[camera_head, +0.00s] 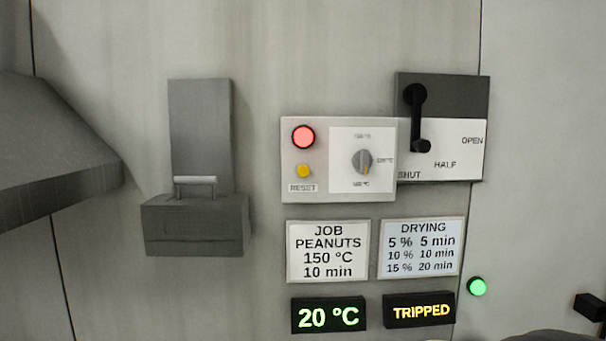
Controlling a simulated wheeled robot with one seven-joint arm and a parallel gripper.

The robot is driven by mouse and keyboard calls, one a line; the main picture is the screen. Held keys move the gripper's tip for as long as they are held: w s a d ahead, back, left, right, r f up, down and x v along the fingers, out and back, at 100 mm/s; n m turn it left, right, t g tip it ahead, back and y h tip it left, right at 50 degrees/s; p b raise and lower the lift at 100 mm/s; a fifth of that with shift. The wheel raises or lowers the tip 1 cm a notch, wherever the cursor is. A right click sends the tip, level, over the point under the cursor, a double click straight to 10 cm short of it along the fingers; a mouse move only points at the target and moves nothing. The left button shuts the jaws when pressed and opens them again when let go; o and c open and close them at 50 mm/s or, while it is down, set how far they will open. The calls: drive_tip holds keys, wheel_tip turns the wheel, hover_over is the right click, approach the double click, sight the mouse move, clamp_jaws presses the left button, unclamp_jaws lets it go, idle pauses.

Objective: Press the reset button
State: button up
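The reset button (303,171) is a small round yellow button on a pale control panel (314,198). The label RESET sits just below it. A larger red lamp or button (303,137) glows directly above it. A grey rotary knob (362,161) is to its right on a white plate, its pointer aimed down. A display (421,311) reads TRIPPED in yellow. My gripper is not clearly in view, and nothing covers the reset button.
A lever (417,120) on a plate marked OPEN, HALF, SHUT hangs downward at right. A grey box with a handle (195,181) juts out at left. A sloping grey hood (55,150) is far left. A green light (477,287) glows lower right. The temperature display (328,316) reads 20 °C.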

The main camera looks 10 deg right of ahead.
clamp_jaws()
idle(1.5)
